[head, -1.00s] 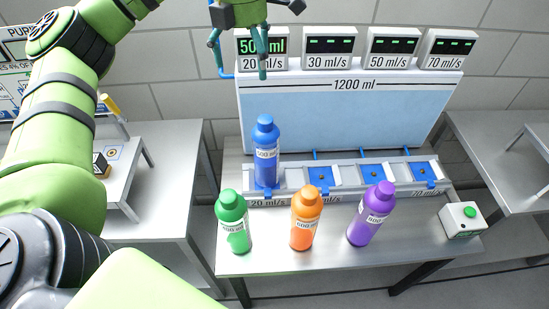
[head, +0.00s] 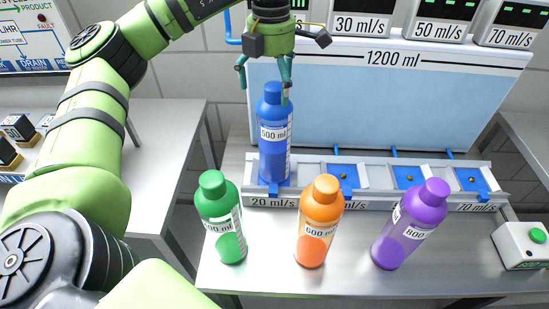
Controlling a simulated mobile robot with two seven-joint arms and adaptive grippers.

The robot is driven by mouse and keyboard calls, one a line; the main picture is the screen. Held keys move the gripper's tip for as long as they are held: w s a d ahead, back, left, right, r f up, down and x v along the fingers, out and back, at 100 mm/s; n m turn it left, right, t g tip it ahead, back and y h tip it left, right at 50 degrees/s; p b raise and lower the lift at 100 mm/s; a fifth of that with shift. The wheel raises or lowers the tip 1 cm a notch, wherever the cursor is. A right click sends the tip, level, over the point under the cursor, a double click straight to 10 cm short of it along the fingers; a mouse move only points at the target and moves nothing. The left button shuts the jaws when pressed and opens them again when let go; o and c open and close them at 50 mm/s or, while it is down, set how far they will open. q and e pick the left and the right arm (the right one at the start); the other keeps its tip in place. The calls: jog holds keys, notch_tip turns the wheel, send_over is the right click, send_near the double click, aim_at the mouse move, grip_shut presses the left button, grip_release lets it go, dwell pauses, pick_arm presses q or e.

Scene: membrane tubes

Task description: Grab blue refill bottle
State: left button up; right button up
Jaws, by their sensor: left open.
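The blue refill bottle (head: 274,137) stands upright in the leftmost slot of the rack, above the 20 ml/s label. Its white label reads 500 ml. My left gripper (head: 265,88) is open, its teal fingers pointing down at the bottle's blue cap. One finger is left of the cap and another is at its right side. I cannot tell whether they touch it. My right gripper is not in view.
Green (head: 222,218), orange (head: 319,222) and purple (head: 409,224) bottles stand in front of the rack (head: 375,204). Three blue slots to the right are empty. The 1200 ml tank (head: 380,95) rises behind. A green-button box (head: 522,245) sits at right.

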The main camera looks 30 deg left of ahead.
aim_at(275, 102)
pick_arm(q)
notch_tip(275, 102, down, 5)
jog(key=shift+w+d+f+p, duration=0.1)
jog(key=shift+w+d+p, duration=0.05)
jog(key=shift+p, duration=0.6)
jog(key=c, duration=1.7)
jog(key=shift+r, duration=0.25)
